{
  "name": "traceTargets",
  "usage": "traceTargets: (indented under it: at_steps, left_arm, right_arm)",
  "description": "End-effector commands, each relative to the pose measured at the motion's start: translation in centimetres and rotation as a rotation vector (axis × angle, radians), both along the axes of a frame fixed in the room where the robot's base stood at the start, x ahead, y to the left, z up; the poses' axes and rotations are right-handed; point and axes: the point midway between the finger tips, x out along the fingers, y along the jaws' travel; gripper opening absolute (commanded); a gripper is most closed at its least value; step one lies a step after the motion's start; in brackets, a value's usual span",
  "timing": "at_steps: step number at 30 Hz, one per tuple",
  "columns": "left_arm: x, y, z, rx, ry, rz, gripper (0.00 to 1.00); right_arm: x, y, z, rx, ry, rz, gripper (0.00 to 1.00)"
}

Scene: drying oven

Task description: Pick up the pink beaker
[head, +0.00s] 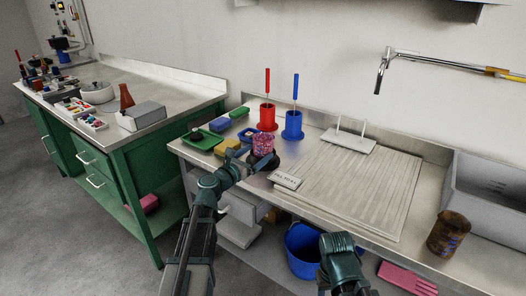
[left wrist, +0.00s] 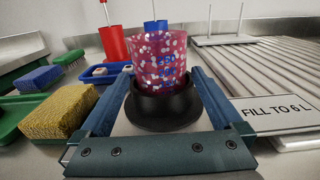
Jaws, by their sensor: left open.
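The pink beaker (head: 263,144) is speckled with white and has blue markings. It stands upright in a round black base (left wrist: 165,108) on the steel counter, and the beaker shows large in the left wrist view (left wrist: 160,62). My left gripper (head: 256,160) is open. In the left wrist view its two fingers (left wrist: 160,92) reach forward on the left and right of the beaker and black base. I cannot tell whether either finger touches them. Part of my right arm shows at the bottom of the head view, but its gripper is not visible.
A yellow sponge (left wrist: 62,110) and green tray (head: 201,140) are left of the beaker. Red (head: 267,118) and blue (head: 292,124) holders stand behind it. A "FILL TO 6 L" sign (left wrist: 278,110) lies right. A brown beaker (head: 448,234) stands far right. The ribbed drainboard (head: 360,190) is clear.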

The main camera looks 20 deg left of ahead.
Motion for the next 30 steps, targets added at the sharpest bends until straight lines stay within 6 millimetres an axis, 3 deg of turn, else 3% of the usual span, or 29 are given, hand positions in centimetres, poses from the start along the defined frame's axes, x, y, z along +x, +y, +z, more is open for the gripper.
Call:
traceTargets:
  at_steps: [6, 13, 26, 30]
  left_arm:
    - [3.0, -1.1, 0.2, 0.000, 0.000, -0.001, 1.00]
    - [3.0, -1.2, 0.2, 0.000, 0.000, 0.000, 1.00]
    - [3.0, -1.2, 0.2, 0.000, 0.000, 0.000, 0.23]
    - [3.0, -1.2, 0.2, 0.000, 0.000, 0.000, 0.21]
  right_arm:
    - [0.0, 0.0, 0.2, 0.000, 0.000, 0.000, 0.50]
    - [0.0, 0.0, 0.2, 0.000, 0.000, 0.000, 0.50]
    - [0.0, 0.0, 0.2, 0.000, 0.000, 0.000, 0.50]
    - [0.0, 0.0, 0.2, 0.000, 0.000, 0.000, 0.50]
